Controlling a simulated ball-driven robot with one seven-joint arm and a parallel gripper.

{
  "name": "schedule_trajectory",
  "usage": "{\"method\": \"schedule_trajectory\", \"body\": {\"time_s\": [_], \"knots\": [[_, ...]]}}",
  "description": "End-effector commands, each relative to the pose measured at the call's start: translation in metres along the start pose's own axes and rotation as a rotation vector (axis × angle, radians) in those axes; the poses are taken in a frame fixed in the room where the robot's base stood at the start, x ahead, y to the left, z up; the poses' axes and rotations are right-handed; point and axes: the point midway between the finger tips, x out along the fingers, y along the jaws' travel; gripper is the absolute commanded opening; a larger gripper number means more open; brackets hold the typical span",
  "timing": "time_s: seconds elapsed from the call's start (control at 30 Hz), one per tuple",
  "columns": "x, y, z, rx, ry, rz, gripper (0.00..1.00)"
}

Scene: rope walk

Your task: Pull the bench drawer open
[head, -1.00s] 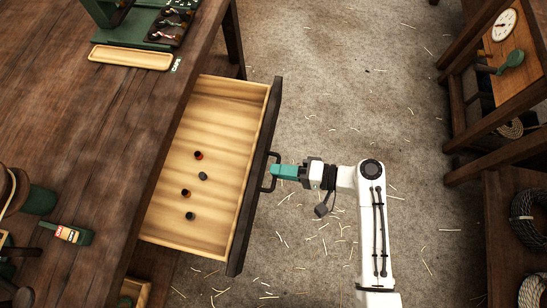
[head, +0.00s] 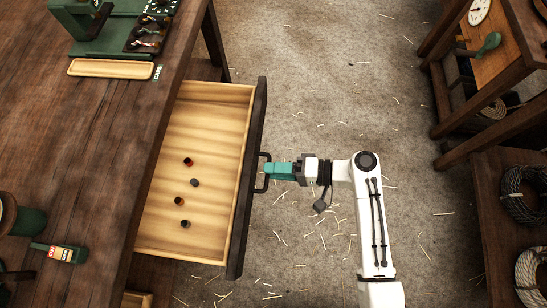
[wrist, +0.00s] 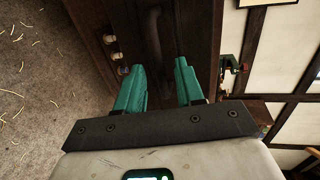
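The bench drawer (head: 205,120) stands well out from the dark wooden bench (head: 90,130), showing its pale inside with several small dark round pieces. A dark bar handle (head: 264,157) is on its front and also shows in the wrist view (wrist: 154,35). My gripper (head: 268,170) is at the middle of the handle, reaching in from the right. In the wrist view its two teal fingers (wrist: 161,70) are apart, with a clear gap between them. The handle lines up with this gap, nearer the left finger; firm contact is not visible.
A shallow wooden tray (head: 110,69) and green equipment (head: 100,45) stand on the bench. A shelf rack (head: 490,105) and rope coils (head: 525,195) are on the right. The straw-strewn floor (head: 320,75) between is clear.

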Motion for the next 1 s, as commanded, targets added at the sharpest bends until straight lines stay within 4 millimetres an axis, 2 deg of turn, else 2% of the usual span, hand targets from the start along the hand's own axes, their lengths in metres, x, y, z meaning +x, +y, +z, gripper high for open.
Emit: {"method": "schedule_trajectory", "body": {"time_s": [0.3,0.5,0.7,1.0], "knots": [[-0.060,0.001,-0.001,0.002,0.007,0.001,0.37],[-0.088,0.001,-0.001,0.001,0.004,0.001,0.37],[-0.099,0.001,0.000,0.002,0.002,0.001,0.37],[-0.099,0.001,0.000,0.001,0.002,0.001,0.37]]}}
